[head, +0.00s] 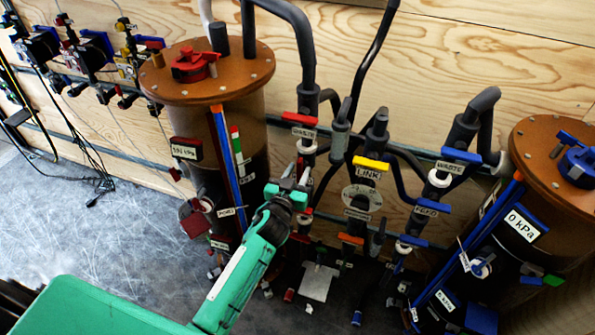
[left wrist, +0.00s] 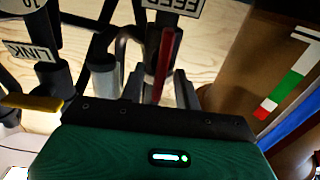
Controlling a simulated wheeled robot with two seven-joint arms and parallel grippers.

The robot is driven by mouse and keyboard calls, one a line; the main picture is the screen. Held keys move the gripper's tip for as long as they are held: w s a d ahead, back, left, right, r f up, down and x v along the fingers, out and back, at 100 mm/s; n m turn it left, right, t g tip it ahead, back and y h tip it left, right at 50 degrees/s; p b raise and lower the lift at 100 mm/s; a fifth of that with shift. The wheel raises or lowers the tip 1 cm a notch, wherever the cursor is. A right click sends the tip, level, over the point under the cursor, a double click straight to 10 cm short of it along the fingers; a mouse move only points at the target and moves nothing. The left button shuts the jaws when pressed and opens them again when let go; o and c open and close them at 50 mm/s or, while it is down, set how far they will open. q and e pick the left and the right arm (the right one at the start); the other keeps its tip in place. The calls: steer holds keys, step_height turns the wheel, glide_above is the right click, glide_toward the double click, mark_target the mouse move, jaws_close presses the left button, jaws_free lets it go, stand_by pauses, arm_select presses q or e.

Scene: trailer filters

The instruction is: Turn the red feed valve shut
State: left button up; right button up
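The red feed valve's handle (left wrist: 164,62) shows in the left wrist view as a long narrow red bar beside an upside-down FEED label (left wrist: 178,5). My left gripper (left wrist: 158,85) has its two dark fingers apart, one on each side of the bar, with gaps visible; I cannot tell whether either touches it. In the head view the left gripper (head: 289,180) is at the pipes right of the left brown tank, and its body hides most of this valve. My right gripper is not in view.
Above is a red-handled WASTE valve (head: 300,118). A yellow LINK handle (head: 371,163) and blue handles (head: 430,207) are to the right. The left tank (head: 228,75) with its coloured gauge strip stands close to the gripper. Open floor (head: 90,230) lies at the left.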

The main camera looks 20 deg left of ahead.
arm_select(q)
jaws_close()
